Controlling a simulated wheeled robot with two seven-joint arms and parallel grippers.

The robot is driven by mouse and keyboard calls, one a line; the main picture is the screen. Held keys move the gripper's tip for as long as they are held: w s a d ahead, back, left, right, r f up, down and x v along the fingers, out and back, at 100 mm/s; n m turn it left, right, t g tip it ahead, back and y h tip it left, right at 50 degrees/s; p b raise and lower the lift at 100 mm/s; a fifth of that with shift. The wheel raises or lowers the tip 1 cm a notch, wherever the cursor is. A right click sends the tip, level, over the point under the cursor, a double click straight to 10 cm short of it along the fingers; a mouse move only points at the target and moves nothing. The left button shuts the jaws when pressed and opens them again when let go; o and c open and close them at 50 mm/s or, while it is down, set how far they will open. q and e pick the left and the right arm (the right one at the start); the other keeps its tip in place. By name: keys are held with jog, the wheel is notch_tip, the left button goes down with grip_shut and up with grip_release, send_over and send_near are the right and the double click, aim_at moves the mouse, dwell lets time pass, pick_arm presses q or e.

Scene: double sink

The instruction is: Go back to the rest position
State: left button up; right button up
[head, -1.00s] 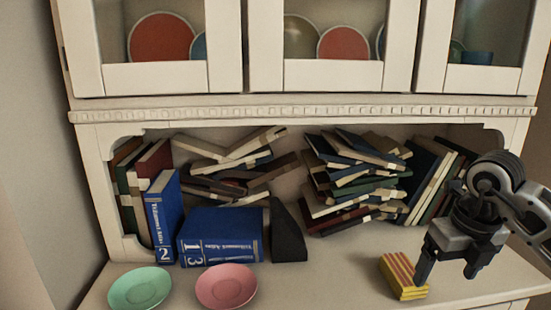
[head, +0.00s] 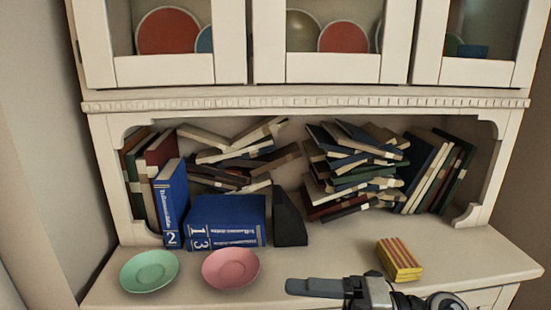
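My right gripper (head: 296,287) is low at the bottom edge of the head view, in front of the cabinet counter. Its dark finger points left and its wrist comes in from the lower right. Only one finger outline shows clearly, so I cannot tell whether it is open or shut. Nothing is visible at its tip. A yellow block with red stripes (head: 400,260) rests on the counter, apart from the gripper. My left gripper is not in view.
A green plate (head: 149,271) and a pink plate (head: 230,269) lie on the counter (head: 330,262). Blue volumes (head: 226,222) stand beside a black bookend (head: 288,216). Several books (head: 352,172) are piled in the cabinet recess. Glass-doored cupboards (head: 345,70) are above.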

jog(key=w+d+f+m+t+h, duration=0.1)
jog(key=d+f+m+t+h, duration=0.25)
jog(key=m+t, duration=0.65)
jog(key=w+d+f+m+t+h, duration=0.2)
jog(key=d+m+t+h, duration=0.3)
jog(key=m, duration=0.9)
jog(key=s+f+m+g+h, duration=0.3)
jog(key=s+f+m, duration=0.1)
jog(key=f, duration=0.4)
jog(key=s+d+f+m+g+h, duration=0.1)
jog(key=s+f+m+g+h, duration=0.2)
jog(key=s+f+m, duration=0.2)
notch_tip(320, 180, down, 4)
jog(key=shift+s+d+f+m, duration=0.15)
jog(key=shift+s+m, duration=0.15)
jog(key=shift+s, duration=0.95)
